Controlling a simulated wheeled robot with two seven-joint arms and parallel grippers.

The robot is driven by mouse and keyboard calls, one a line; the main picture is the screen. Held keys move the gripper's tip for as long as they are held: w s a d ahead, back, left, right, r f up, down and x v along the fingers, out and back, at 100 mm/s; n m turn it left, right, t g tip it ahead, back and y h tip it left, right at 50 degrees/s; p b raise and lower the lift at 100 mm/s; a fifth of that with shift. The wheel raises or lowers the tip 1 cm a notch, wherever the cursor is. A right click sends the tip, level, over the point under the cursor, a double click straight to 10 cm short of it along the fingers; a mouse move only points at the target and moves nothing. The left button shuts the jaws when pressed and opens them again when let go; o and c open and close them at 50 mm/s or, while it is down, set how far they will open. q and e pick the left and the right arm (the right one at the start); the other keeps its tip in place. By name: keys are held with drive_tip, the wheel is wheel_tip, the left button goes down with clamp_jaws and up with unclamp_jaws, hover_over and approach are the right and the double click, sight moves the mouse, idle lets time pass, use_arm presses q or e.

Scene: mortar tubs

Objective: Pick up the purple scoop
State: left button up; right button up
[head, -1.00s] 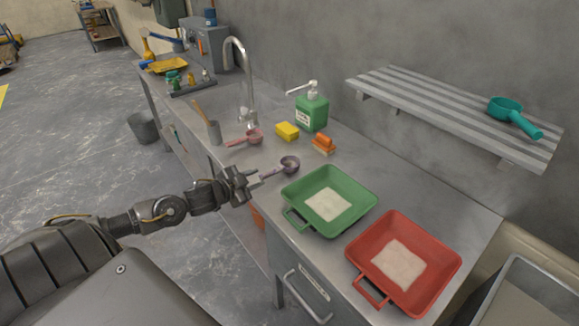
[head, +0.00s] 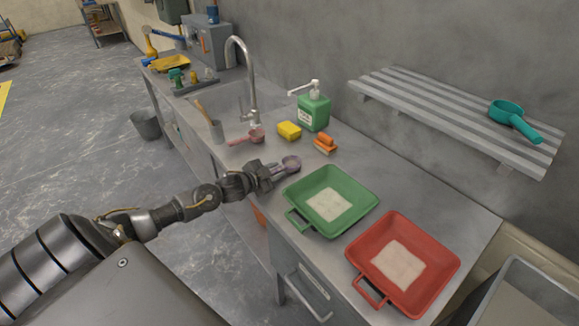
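The purple scoop (head: 291,162) lies on the grey metal counter, just behind the green tub. Its round bowl shows; most of its handle is hidden by my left gripper. My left gripper (head: 278,171) is at the handle, with its fingertips close to the bowl. Whether the fingers are closed on the handle or still apart around it is too small to tell. My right gripper is not in view.
A green tub (head: 295,190) and a red tub (head: 437,289) with pale powder stand to the right. A pink scoop (head: 256,134), yellow sponge (head: 289,130), orange brush (head: 325,142) and green soap bottle (head: 314,112) are behind. A teal scoop (head: 507,107) lies on the slatted shelf (head: 430,103).

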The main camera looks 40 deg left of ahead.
use_arm(q)
clamp_jaws()
drive_tip(key=shift+r, duration=0.15)
